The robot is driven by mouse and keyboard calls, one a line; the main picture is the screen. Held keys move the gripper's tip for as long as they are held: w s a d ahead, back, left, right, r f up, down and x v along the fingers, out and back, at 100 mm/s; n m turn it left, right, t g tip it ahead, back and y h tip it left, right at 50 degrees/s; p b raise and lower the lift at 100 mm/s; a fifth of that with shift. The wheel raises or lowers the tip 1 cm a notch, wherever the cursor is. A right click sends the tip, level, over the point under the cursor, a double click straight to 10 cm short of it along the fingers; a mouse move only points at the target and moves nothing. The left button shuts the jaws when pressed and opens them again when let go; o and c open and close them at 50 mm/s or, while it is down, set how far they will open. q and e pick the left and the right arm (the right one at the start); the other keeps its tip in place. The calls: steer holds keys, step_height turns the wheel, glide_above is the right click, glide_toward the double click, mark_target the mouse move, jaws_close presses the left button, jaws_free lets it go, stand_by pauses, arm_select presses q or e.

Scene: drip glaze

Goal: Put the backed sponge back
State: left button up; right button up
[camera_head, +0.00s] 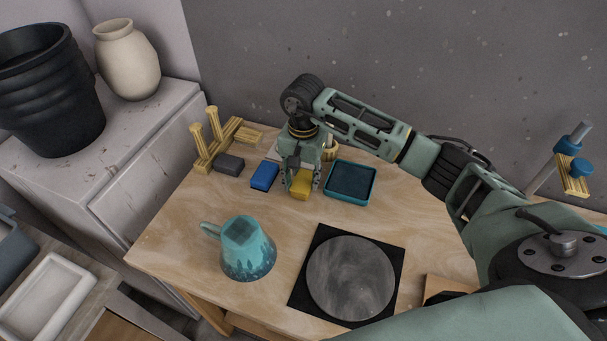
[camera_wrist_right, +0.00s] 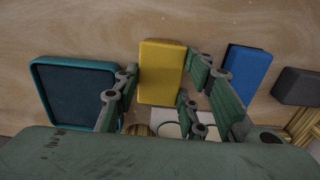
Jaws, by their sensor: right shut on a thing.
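My right gripper (camera_head: 302,178) reaches down at the back of the wooden table. It is shut on a yellow sponge (camera_head: 301,187), which shows as a plain yellow block between the fingers in the right wrist view (camera_wrist_right: 161,70). Whether the sponge touches the table is hard to tell. A blue block (camera_head: 264,176) lies just left of the gripper, and a dark grey block (camera_head: 229,164) lies farther left. A teal square tray (camera_head: 350,180) with a dark inside stands just right of the gripper. My left gripper is not in view.
A round grey disc (camera_head: 352,278) on a black square lies at the front right. A wooden peg rack (camera_head: 207,150) stands at the back left. The table between is clear.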

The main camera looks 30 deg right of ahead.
mark_target(303, 181)
steer(key=shift+f, duration=0.15)
steer(key=o, duration=1)
steer(key=shift+r, duration=0.5)
step_height(303, 181, up, 11)
steer(key=b, duration=0.3)
steer(key=shift+r, duration=0.2)
